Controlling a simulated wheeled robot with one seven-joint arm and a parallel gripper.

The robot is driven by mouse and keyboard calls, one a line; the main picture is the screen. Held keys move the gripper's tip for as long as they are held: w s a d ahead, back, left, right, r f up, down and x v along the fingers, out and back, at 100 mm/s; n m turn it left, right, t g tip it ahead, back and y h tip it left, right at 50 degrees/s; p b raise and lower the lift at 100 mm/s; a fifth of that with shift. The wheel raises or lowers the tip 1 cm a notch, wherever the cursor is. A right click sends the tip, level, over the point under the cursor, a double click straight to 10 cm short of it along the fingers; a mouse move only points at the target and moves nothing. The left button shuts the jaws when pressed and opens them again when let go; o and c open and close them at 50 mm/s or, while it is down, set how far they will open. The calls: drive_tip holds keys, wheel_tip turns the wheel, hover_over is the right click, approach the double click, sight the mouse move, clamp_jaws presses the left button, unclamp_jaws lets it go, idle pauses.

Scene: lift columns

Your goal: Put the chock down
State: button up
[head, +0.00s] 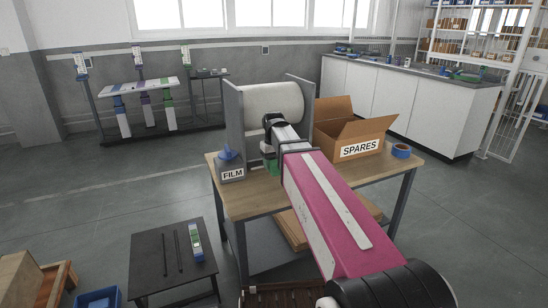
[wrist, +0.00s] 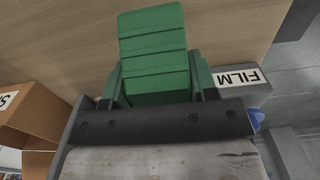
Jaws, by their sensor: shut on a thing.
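The green chock (wrist: 152,45), a block with a ridged sloping face, is between the two fingers of my gripper (wrist: 156,84) in the wrist view. My gripper is shut on it. In the head view a little of the green chock (head: 273,166) shows beside my arm, in front of the white film roll (head: 272,104); my arm hides most of it. The chock is over the wooden table (head: 243,201). I cannot tell whether it touches the tabletop.
Grey plates stand at both ends of the roll; the left one has a FILM label (head: 233,174) and a blue piece (head: 228,154). An open SPARES box (head: 350,128) and blue tape (head: 401,151) are to the right. A low black table (head: 150,262) stands front left.

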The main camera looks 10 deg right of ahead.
drive_tip(key=s+d+r+m, duration=0.3)
drive_tip(key=s+d, duration=0.2)
drive_tip(key=d, duration=0.4)
drive_tip(key=shift+s+d+r, duration=0.15)
drive_tip(key=shift+d+r, duration=0.1)
drive_tip(key=shift+r, duration=0.05)
drive_tip(key=w+a+f+n, duration=0.1)
drive_tip(key=a, duration=0.2)
drive_tip(key=w+a+f+n, duration=0.1)
drive_tip(key=w+a, duration=0.1)
drive_tip(key=a, duration=0.1)
drive_tip(key=w+a+f+n, duration=0.1)
drive_tip(key=w+a, duration=0.1)
drive_tip(key=a, duration=0.1)
drive_tip(key=shift+w+a+f, duration=0.15)
drive_tip(key=shift+w+a, duration=0.05)
drive_tip(key=shift+a, duration=0.15)
drive_tip(key=shift+w+d+f, duration=0.15)
drive_tip(key=shift+w+f, duration=0.1)
drive_tip(key=w+d+f, duration=0.1)
drive_tip(key=d+f, duration=0.1)
drive_tip(key=d, duration=0.1)
drive_tip(key=w+d+f, duration=0.2)
drive_tip(key=d, duration=0.1)
drive_tip(key=w+d+f, duration=0.2)
drive_tip(key=d, duration=0.1)
drive_tip(key=shift+w+f, duration=0.2)
drive_tip(key=shift+d+f, duration=0.15)
drive_tip(key=shift+f, duration=1.9)
drive_tip(key=shift+f, duration=0.15)
